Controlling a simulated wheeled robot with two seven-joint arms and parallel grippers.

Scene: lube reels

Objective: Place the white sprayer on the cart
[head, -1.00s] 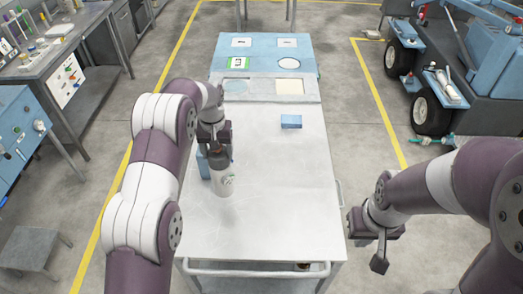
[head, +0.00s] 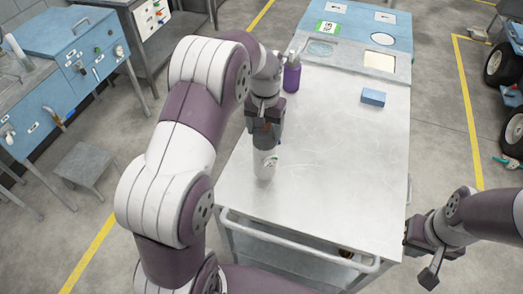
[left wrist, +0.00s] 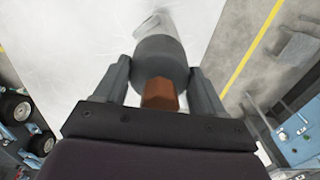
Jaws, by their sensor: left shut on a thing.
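The white sprayer (head: 265,163) is a white bottle with a green mark and a dark top. It is upright at the left part of the cart (head: 335,150), close over its grey top. I cannot tell whether its base touches. My left gripper (head: 266,130) is shut on its upper part and hides some of it. In the left wrist view the fingers (left wrist: 160,78) flank the dark round top, with an orange-brown piece (left wrist: 160,95) in front. My right gripper (head: 421,255) looks open and empty beside the cart's right front corner.
A purple bottle (head: 291,77) stands farther back on the cart, and a small blue block (head: 373,97) lies at its right. A blue panel with cards (head: 350,22) is at the far end. The middle of the cart top is clear. A grey stool (head: 84,165) stands left.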

